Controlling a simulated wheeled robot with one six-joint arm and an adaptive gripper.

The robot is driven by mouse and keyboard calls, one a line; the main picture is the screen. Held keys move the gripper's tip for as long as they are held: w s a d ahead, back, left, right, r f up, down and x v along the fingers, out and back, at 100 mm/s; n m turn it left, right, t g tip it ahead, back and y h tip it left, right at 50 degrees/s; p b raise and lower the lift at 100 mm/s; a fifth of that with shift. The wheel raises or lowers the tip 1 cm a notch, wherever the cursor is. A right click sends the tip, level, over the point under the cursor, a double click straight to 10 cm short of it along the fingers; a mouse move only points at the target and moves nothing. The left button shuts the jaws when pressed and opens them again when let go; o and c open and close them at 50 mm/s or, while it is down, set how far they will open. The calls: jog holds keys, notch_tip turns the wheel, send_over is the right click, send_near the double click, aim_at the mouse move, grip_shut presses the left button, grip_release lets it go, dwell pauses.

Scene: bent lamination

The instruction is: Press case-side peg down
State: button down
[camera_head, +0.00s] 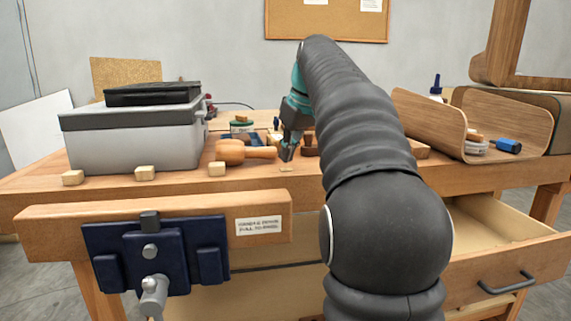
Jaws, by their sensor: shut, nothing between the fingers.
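Three small square wooden pegs stand up from the front edge of the bench top: one at the far left (73,177), one in front of the grey case (145,173), and one just right of the case (217,169). A paler square (286,169) farther right lies low, nearly level with the bench top. Which peg is the case-side one is not marked. My gripper (287,156) is shut and empty, pointing down just above and behind the low square; contact cannot be told. The grey case (130,145) sits behind the left pegs. My arm hides part of the bench.
A wooden mallet (232,151) lies left of my gripper, behind the right raised peg. A blue vise (155,250) hangs on the bench front. A curved wooden piece (430,120) stands at right, and a drawer (500,245) is open below.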

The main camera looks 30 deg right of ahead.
aim_at(288, 169)
jog(key=shift+r+p, duration=1.65)
jog(key=shift+r, duration=1.3)
